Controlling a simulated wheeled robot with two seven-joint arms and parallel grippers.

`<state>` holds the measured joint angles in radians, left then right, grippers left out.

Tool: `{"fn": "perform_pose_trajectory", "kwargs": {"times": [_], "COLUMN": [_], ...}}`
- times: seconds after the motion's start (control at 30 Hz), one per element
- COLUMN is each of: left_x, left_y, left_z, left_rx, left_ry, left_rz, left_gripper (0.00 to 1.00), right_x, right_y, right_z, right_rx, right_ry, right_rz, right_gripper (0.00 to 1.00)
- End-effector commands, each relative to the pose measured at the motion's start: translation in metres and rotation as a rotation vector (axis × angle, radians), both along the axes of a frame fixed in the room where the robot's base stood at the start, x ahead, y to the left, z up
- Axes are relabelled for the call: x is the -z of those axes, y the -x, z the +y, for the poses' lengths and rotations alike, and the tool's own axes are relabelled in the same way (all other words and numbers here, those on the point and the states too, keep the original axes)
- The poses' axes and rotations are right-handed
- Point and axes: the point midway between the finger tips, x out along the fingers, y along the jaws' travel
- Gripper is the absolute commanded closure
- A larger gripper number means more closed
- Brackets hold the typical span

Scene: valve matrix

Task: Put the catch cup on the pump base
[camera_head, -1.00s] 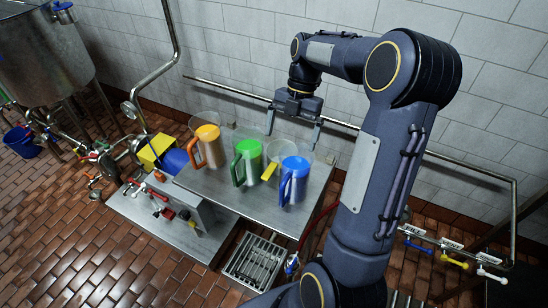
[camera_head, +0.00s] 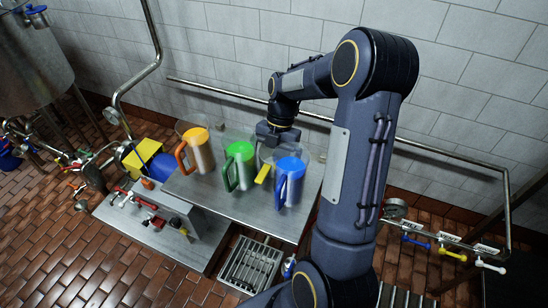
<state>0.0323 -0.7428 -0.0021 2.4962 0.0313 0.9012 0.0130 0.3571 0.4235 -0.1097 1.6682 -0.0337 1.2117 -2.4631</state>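A clear cup with a yellow handle (camera_head: 263,174) stands on the steel table between the green-lidded jug (camera_head: 240,165) and the blue-lidded jug (camera_head: 289,183). It is mostly hidden, and I take it to be the catch cup. The pump base (camera_head: 150,229) is the low steel platform at left, with a blue motor (camera_head: 161,165) and red-handled valves on it. My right gripper (camera_head: 277,148) points down at the clear cup, low behind the jugs. Its fingertips are largely hidden, so I cannot tell whether it holds the cup. My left gripper is out of view.
An orange-lidded jug (camera_head: 197,150) stands at the left of the steel table (camera_head: 225,200). A floor grate (camera_head: 250,264) lies in front. A wall pipe (camera_head: 215,90) runs behind the table. The pump base's front part looks partly clear.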

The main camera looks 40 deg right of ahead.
Motion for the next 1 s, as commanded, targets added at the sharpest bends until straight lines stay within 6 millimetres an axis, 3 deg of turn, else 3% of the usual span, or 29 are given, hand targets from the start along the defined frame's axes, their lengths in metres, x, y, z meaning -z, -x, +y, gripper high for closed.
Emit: {"fn": "perform_pose_trajectory", "kwargs": {"times": [0.23, 0.6, 1.0], "left_x": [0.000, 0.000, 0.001], "left_y": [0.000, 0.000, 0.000], "left_z": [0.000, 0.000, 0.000], "left_rx": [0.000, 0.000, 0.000], "left_ry": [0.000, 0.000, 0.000], "left_rz": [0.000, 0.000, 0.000], "left_gripper": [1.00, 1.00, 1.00], "right_x": [0.001, 0.001, -0.009], "right_y": [0.000, 0.000, -0.001], "right_z": [0.001, 0.001, 0.001], "right_rx": [0.000, 0.000, 0.000], "right_ry": [0.000, 0.000, 0.000], "right_rz": [0.000, 0.000, -0.002], "right_gripper": [0.01, 0.49, 0.49]}}
